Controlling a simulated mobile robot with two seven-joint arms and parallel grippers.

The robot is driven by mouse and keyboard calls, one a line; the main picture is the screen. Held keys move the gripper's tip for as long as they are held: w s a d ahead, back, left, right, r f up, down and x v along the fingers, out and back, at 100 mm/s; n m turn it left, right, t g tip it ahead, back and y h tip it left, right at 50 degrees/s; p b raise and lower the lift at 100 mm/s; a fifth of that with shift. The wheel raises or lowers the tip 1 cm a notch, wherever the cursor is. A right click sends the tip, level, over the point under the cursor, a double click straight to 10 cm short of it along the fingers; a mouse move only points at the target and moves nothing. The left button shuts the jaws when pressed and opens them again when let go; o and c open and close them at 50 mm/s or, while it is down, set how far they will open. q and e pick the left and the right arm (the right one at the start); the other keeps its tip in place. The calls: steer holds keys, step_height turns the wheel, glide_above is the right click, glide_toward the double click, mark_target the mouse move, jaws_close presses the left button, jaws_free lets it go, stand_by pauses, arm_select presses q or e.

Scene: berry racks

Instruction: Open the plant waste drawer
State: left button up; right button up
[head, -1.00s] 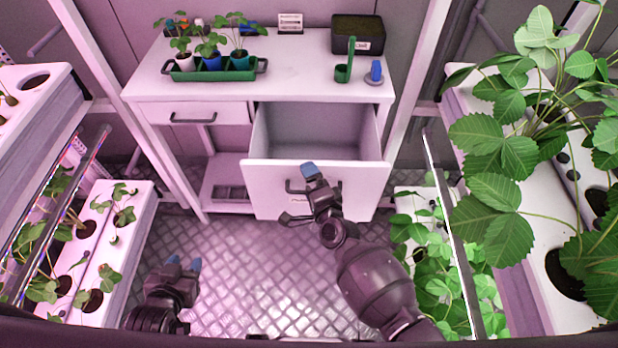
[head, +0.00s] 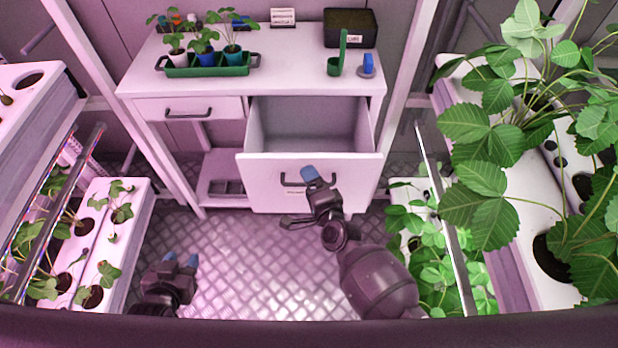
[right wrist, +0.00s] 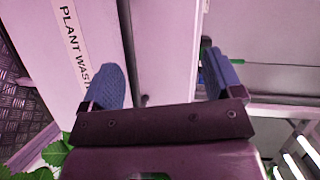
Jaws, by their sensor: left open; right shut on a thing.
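The plant waste drawer (head: 262,190) stands pulled out of the white cabinet in the head view, its empty-looking inside showing. Its label (right wrist: 73,40) reads "PLANT WAS…" in the right wrist view, the end hidden behind a finger. My right gripper (head: 309,193) is at the drawer front and shut on its dark handle (head: 284,181). The fingers partly hide the handle, and the grip itself is hard to see. My left gripper (head: 181,262) is open and empty, low over the floor at the left, away from the cabinet.
A closed smaller drawer (head: 225,107) is left of the open one. On the cabinet top (head: 290,75) stand a green tray (head: 178,71) of seedlings and a black box (head: 350,40). Plant racks flank both sides; leaves (head: 425,245) are close to my right arm. The floor (head: 240,265) between is clear.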

steer(key=shift+s+r, duration=0.2)
steer(key=shift+r, duration=0.2)
steer(key=c, duration=0.6)
steer(key=shift+o, duration=0.2)
steer(key=s+d+f, duration=0.2)
steer(key=s+d, duration=0.1)
steer(key=s, duration=0.6)
steer(key=shift+d, duration=0.35)
steer(key=shift+f, duration=0.1)
steer(key=d+r+n+g+h, duration=0.1)
steer(key=d+r+n, duration=0.3)
steer(key=d+n, duration=0.55)
steer(key=s+d+f+n+g+h, duration=0.1)
steer(key=s+d+n+h, duration=0.3)
steer(key=s+d, duration=0.7)
steer(key=d+g+h, duration=0.1)
steer(key=d, duration=0.2)
steer(key=shift+f+h, duration=0.4)
